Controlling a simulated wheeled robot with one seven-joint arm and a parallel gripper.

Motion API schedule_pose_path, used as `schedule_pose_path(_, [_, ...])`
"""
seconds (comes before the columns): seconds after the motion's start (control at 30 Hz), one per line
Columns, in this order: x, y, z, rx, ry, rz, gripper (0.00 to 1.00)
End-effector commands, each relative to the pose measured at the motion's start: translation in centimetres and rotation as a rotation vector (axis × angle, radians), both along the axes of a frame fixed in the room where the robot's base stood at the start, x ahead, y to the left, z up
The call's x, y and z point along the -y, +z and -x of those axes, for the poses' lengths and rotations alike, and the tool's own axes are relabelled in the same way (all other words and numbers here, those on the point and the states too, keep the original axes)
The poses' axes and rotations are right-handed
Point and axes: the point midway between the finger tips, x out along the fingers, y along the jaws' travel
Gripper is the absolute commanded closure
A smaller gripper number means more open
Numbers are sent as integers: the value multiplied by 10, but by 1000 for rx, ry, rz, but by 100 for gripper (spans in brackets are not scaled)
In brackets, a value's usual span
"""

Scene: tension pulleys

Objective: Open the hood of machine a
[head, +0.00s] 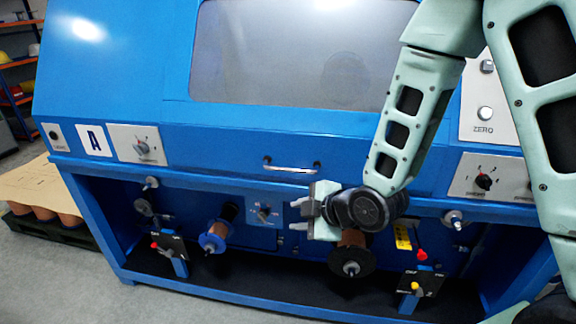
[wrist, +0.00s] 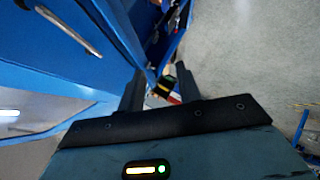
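Machine A is a large blue cabinet with a sloped hood (head: 250,120) that holds a big grey window (head: 300,55). The hood looks closed. A silver bar handle (head: 291,167) sits at its lower front edge; it also appears as a metal bar at the upper left of the wrist view (wrist: 70,30). My gripper (head: 299,214) is just below the handle in the head view, with its fingers pointing left. It does not touch the handle. In the wrist view its two dark fingers (wrist: 161,82) stand apart with nothing held between them.
Below the hood, a copper spool with a blue hub (head: 213,237) and a dark-flanged spool (head: 351,262) stick out near my gripper. Knob panels (head: 137,144) line the front. A pallet with copper-coloured rolls (head: 45,215) stands at left. Grey floor (head: 60,285) is clear in front.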

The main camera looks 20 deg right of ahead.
Motion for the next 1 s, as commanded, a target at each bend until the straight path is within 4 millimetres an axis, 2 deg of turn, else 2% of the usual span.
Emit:
schedule_pose_path(0.1, [26, -1, -19, 198, 34, 45, 66])
schedule_pose_path(0.2, [46, 3, -29, 365, 45, 96, 66])
schedule_pose_path(0.33, [69, 9, -33, 530, 33, 163, 66])
schedule_pose_path(0.5, [84, 14, -34, 639, 13, 214, 66])
schedule_pose_path(0.67, [84, 15, -43, 658, 11, 223, 66])
schedule_pose_path(0.77, [78, 14, -57, 658, 12, 221, 66])
schedule_pose_path(1.0, [63, 8, -103, 657, 10, 220, 66])
